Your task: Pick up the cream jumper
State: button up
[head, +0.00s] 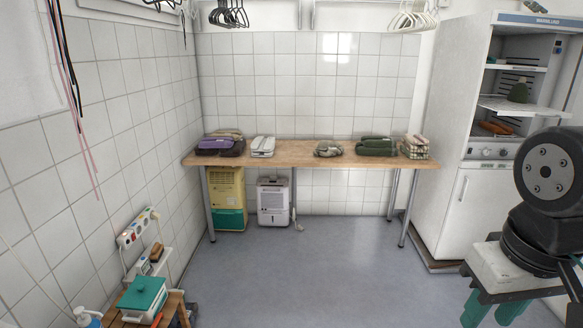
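Several folded garments lie in a row on the wooden table (300,158) at the back wall. A pale, whitish folded garment (263,146) lies left of the middle and may be the cream jumper. A smaller grey-beige folded garment (328,149) lies right of the middle. At this distance I cannot tell for certain which one is the cream jumper.
Purple and brown folds (220,145), a green bundle (376,146) and a checked pile (415,148) share the table. An open fridge (470,150) stands right. The middle floor (320,265) is clear.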

aim_at(329, 148)
jog(key=z, duration=0.1)
jog(key=i, duration=4.45)
jog(key=z, duration=0.05)
